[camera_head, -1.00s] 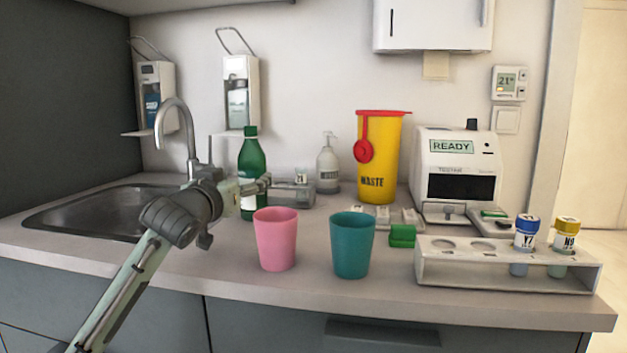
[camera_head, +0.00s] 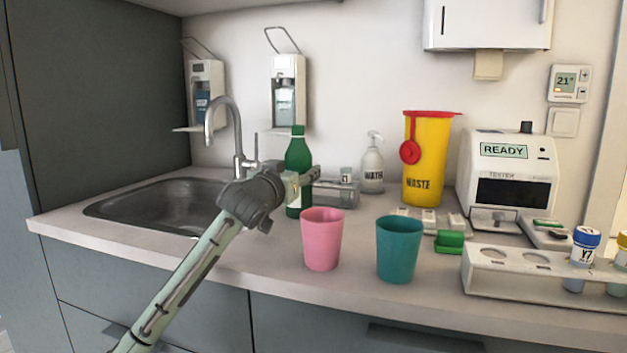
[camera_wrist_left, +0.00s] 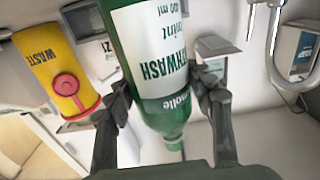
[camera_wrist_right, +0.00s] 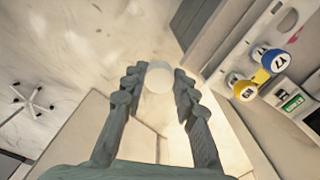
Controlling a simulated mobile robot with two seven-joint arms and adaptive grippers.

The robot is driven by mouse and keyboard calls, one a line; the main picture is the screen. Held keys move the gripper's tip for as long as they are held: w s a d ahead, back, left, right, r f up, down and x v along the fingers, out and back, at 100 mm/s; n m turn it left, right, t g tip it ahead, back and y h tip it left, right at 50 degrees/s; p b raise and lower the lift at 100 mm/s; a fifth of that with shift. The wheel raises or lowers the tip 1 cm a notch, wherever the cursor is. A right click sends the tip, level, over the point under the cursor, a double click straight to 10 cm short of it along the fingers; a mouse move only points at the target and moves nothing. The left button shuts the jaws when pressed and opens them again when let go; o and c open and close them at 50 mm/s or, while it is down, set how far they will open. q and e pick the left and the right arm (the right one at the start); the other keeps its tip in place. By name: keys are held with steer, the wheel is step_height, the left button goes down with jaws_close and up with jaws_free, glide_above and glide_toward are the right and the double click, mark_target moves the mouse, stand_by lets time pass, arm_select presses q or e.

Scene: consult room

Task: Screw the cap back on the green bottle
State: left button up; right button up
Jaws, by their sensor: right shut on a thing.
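The green bottle (camera_head: 298,152) stands upright on the counter by the sink, its top narrow and dark green. My left gripper (camera_head: 308,180) is at its label, with fingers spread around the bottle. The left wrist view shows the bottle (camera_wrist_left: 158,60) upside down between the fingertips of this gripper (camera_wrist_left: 160,85); any small gaps are hard to judge. My right gripper (camera_wrist_right: 159,80) is outside the head view. In the right wrist view it is shut on a pale round thing, apparently the cap (camera_wrist_right: 159,78), away from the bottle and above the floor.
A pink cup (camera_head: 321,240) and a teal cup (camera_head: 399,250) stand in front of the bottle. The sink (camera_head: 150,205) is left. A yellow waste bin (camera_head: 430,165), tester (camera_head: 512,165) and tube rack (camera_head: 530,283) stand right.

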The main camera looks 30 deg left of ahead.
mark_target(292, 153)
arm_select(q)
steer(key=c, duration=0.8)
steer(key=shift+r, duration=0.2)
steer(key=shift+r, duration=1.75)
steer(key=shift+s+a+r, duration=0.2)
steer(key=shift+r, duration=0.1)
steer(key=shift+s+a+r+b, duration=0.15)
steer(key=shift+s+a+r, duration=1)
steer(key=shift+s, duration=0.25)
steer(key=shift+s+a+r+b, duration=0.15)
steer(key=shift+s+a+r, duration=0.85)
steer(key=shift+s+a, duration=0.35)
steer(key=shift+s+a+r+b, duration=0.15)
steer(key=shift+s+a+r, duration=1)
steer(key=shift+s, duration=0.3)
steer(key=o, duration=0.7)
steer(key=shift+c, duration=0.2)
jaws_close()
